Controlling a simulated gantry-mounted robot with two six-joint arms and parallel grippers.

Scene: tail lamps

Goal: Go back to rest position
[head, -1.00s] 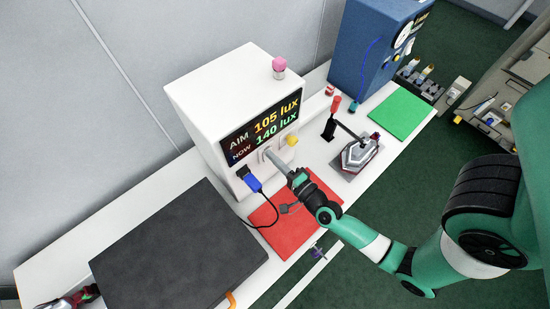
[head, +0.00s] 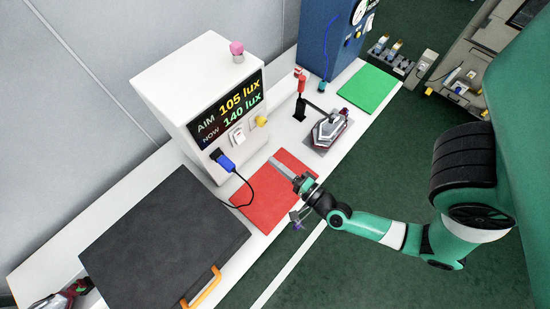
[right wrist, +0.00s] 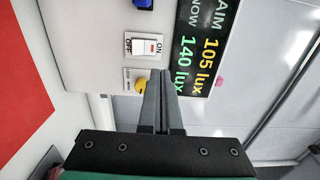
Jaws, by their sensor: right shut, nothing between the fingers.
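My right gripper (head: 274,163) is shut and empty. In the head view it hangs over the red mat (head: 262,208), in front of the white meter box (head: 165,90) and apart from it. In the right wrist view its fingers (right wrist: 163,72) are together and point toward the box's front panel. That panel carries an on/off rocker switch (right wrist: 145,45), a yellow knob (right wrist: 141,85) and a screen reading AIM 105 lux, NOW 140 lux (right wrist: 207,45). My left gripper is in neither view.
A blue plug (head: 226,162) with a black cable sits in the box. A dark lidded case (head: 165,245) with an orange handle lies at left. A lamp in a clamp fixture (head: 330,128), a green mat (head: 369,88) and a blue cabinet (head: 328,40) stand beyond. Open floor lies at right.

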